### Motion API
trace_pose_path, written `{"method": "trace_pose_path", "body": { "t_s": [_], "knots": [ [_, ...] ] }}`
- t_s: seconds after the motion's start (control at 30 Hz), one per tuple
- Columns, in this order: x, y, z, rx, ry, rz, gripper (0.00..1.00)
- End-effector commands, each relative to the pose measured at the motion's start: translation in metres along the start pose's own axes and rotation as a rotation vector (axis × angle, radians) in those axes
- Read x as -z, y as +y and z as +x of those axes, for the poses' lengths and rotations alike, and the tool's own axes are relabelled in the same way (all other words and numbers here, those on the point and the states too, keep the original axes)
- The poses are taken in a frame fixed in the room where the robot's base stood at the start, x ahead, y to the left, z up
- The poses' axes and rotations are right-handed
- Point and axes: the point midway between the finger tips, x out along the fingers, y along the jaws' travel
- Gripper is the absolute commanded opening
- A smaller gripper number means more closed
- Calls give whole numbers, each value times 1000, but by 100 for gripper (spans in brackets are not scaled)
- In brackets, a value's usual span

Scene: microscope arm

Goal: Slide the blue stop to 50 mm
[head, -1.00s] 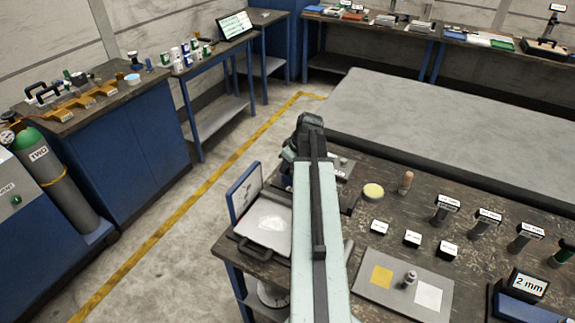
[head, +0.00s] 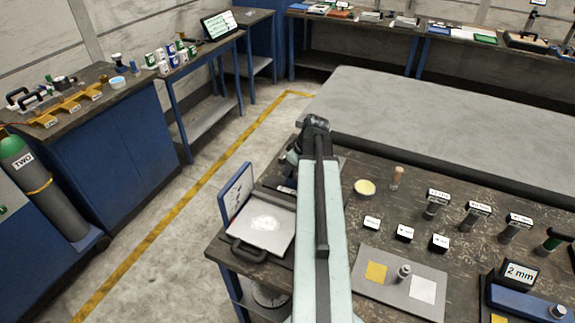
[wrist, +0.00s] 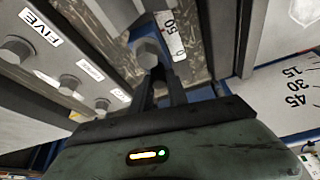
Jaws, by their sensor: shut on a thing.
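In the wrist view, a grey hexagonal knob (wrist: 149,54) stands between my fingertips, and my gripper (wrist: 157,78) is shut on it. Blue parts (wrist: 143,7) show just behind the knob. They look like the blue stop, though most of it is hidden by the knob and fingers. A white scale strip (wrist: 171,30) marked 50 lies right beside the knob, to its upper right. The exact reading at the stop cannot be told. In the head view, my gripper reaches the far left part of the dark bench, and my arm hides the stop.
Grey hexagonal knobs, one labelled FIVE (wrist: 17,49), stand left in the wrist view. An angle-marked white plate (wrist: 285,95) is at right. In the head view, a tray with a handle (head: 266,226), small labelled blocks and a 2 mm display (head: 521,273) share the bench.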

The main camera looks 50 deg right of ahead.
Motion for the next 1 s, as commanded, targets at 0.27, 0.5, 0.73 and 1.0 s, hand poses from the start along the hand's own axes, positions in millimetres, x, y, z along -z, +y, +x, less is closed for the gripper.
{"method": "trace_pose_path", "body": {
  "t_s": [0.27,0.5,0.73,1.0],
  "knots": [
    [4,-3,2,4,-1,-6,36],
    [7,-7,3,6,-1,-12,41],
    [9,-7,-7,6,0,-13,41],
    [12,-7,-56,5,-1,-12,41]
  ]
}}
